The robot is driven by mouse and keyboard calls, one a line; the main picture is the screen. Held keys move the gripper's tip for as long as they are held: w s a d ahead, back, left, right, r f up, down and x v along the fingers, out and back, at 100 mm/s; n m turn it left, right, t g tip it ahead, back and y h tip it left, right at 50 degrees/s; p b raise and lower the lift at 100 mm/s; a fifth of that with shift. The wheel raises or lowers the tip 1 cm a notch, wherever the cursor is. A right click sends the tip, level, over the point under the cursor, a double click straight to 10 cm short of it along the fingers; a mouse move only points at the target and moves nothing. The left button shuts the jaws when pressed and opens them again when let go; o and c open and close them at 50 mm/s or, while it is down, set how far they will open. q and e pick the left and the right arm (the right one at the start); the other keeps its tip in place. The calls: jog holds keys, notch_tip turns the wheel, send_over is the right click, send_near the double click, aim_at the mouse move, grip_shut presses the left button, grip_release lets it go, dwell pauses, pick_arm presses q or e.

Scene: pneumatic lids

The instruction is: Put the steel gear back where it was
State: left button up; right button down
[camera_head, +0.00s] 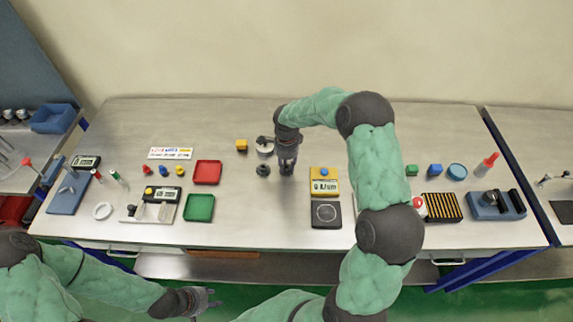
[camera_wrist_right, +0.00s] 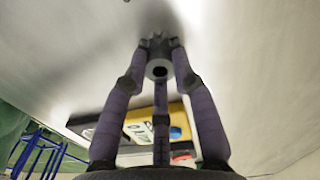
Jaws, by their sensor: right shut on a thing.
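A light grey part with a dark round hole, apparently the steel gear (camera_wrist_right: 150,72), is held between the fingertips of my right gripper (camera_wrist_right: 160,48). In the head view my right gripper (camera_head: 287,170) points down over the middle of the table, and its fingers hide the part there. A small pale round stand (camera_head: 265,148) is behind that piece, partly beside my wrist. My left gripper (camera_head: 204,300) is empty in front of the table, with its fingers apart.
A yellow scale (camera_head: 324,174) with a dark pad in front stands right of my right gripper. A yellow cube (camera_head: 241,145), a red tray (camera_head: 207,172) and a green tray (camera_head: 199,207) are to the left. The table between the trays and the scale is mostly clear.

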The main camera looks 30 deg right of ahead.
aim_at(287, 167)
jog(key=shift+f, duration=0.1)
jog(key=c, duration=1)
grip_release()
notch_tip(287, 167, up, 12)
jog(key=p, duration=0.1)
